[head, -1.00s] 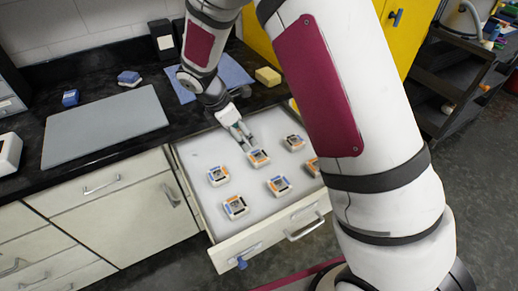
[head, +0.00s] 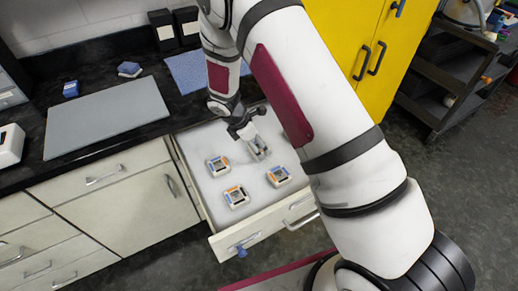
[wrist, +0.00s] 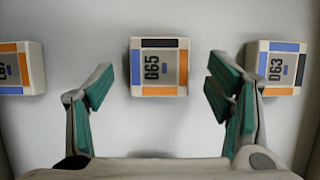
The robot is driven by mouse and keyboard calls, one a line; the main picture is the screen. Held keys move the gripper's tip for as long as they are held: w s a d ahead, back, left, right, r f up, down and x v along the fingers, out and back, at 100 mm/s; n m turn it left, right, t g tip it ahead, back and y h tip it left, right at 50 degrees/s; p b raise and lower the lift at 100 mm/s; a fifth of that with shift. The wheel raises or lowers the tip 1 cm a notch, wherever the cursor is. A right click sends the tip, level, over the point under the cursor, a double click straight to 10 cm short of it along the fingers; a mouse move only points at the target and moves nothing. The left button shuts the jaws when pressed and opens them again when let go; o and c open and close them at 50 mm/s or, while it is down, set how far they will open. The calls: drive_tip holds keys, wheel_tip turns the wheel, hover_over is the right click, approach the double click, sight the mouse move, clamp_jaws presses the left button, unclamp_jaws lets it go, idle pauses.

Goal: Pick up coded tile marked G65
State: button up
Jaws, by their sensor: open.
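The tile marked G65 (wrist: 159,66) lies in the middle of the wrist view, a pale block with blue and orange borders. Its code reads sideways. My gripper (wrist: 160,85) is open, with one green-padded finger on each side of the tile and clear gaps to both. I cannot tell how far above it the fingertips are. In the head view my gripper (head: 258,148) is over the open drawer and hides what is beneath it, so G65 cannot be picked out there.
A tile reading like G63 (wrist: 276,67) is close beside the right finger; another tile (wrist: 20,68) is at far left. The open drawer (head: 205,140) also holds more tiles, including one at front left (head: 236,197). Yellow cabinet doors (head: 350,45) stand behind my arm.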

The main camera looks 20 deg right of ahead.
drive_tip(key=shift+x, duration=0.85)
drive_tip(key=shift+a, duration=0.1)
drive_tip(key=shift+c, duration=0.3)
drive_tip(key=c, duration=1.3)
drive_tip(key=shift+r, duration=0.1)
